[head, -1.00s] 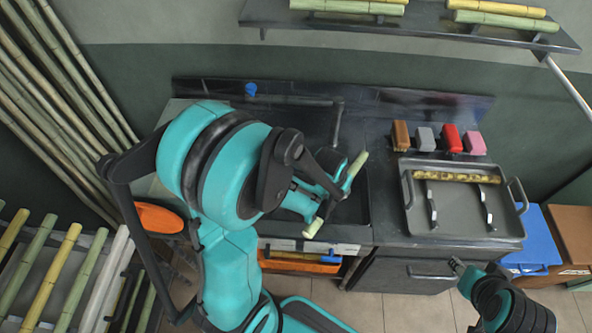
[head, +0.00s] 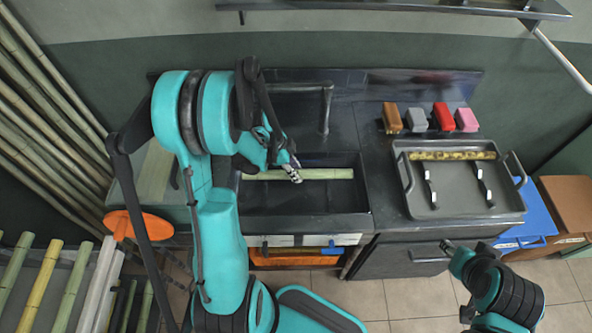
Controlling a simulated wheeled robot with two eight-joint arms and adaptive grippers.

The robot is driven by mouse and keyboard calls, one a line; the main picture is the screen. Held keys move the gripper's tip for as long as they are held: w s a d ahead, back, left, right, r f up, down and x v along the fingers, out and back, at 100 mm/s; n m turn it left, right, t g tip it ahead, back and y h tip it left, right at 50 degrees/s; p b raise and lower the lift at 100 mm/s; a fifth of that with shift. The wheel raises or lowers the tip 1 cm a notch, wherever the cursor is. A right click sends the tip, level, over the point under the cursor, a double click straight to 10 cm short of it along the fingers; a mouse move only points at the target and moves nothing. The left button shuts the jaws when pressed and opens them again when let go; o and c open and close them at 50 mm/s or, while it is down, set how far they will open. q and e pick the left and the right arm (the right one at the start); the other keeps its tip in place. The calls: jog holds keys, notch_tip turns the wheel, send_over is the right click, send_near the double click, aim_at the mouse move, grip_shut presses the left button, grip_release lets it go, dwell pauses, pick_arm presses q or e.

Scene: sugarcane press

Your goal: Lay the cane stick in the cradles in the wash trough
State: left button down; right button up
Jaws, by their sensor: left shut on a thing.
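My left gripper (head: 291,174) is shut on the pale green cane stick (head: 328,173). The stick is level and runs left to right within the outline of the dark wash trough (head: 300,224), near its back wall. Part of the stick's left half is behind the gripper. I cannot tell whether the stick touches anything below it. I cannot make out the cradles in the trough. My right gripper (head: 449,247) is low on the right, in front of the counter and away from the stick; its jaw state is unclear.
Right of the trough, a grey tray (head: 410,205) holds a dark-spotted yellow cane and two metal pieces. Brown, grey, red and pink blocks (head: 443,117) stand behind it. A faucet (head: 326,108) rises behind the trough. Canes (head: 35,290) lie at the lower left.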

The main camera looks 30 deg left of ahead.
pick_arm(q)
notch_tip(320, 180, down, 10)
jog(key=b, duration=0.7)
jog(key=shift+f+b, duration=0.25)
jog(key=shift+b, duration=0.15)
jog(key=shift+f+b, duration=0.9)
jog(key=c, duration=1.1)
grip_release()
jog(key=shift+o, duration=0.3)
jog(key=o, duration=0.5)
jog(key=shift+r, duration=0.1)
